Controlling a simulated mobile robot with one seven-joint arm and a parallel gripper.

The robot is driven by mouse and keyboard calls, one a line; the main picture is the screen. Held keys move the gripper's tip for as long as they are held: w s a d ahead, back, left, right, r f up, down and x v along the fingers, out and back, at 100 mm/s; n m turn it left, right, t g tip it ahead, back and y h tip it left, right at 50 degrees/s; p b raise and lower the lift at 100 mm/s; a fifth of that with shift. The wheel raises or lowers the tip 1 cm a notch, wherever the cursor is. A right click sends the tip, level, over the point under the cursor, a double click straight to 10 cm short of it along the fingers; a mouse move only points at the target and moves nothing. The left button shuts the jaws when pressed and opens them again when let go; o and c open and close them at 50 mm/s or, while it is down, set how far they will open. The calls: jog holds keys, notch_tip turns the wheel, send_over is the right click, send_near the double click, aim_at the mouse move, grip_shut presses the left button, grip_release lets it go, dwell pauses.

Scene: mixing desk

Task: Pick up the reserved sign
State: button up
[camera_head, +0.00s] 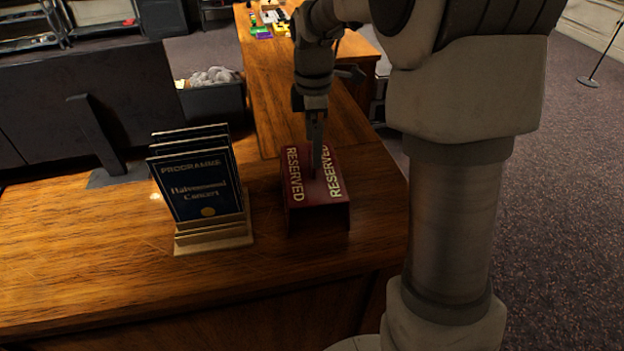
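The reserved sign (299,194) is a dark red wedge-like block with RESERVED in pale letters on two sloping faces. It stands on the wooden desk, right of centre. My gripper (317,158) points down at the sign from above. Its fingers overlap the sign's top between the two lettered faces and hide part of it. The fingers are seen nearly edge-on as one dark strip, so I cannot tell the gap between them or whether they touch the sign.
A programme stand (207,190) with several dark blue cards stands just left of the sign. The wooden desk (90,255) is clear at the front left. A dark monitor (75,105) is behind. Small coloured items (262,25) lie at the far end.

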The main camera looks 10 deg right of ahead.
aim_at(312, 181)
notch_tip(312, 181, down, 5)
jog(key=shift+a+r, duration=0.1)
jog(key=shift+a, duration=0.05)
grip_shut()
dwell(0.5)
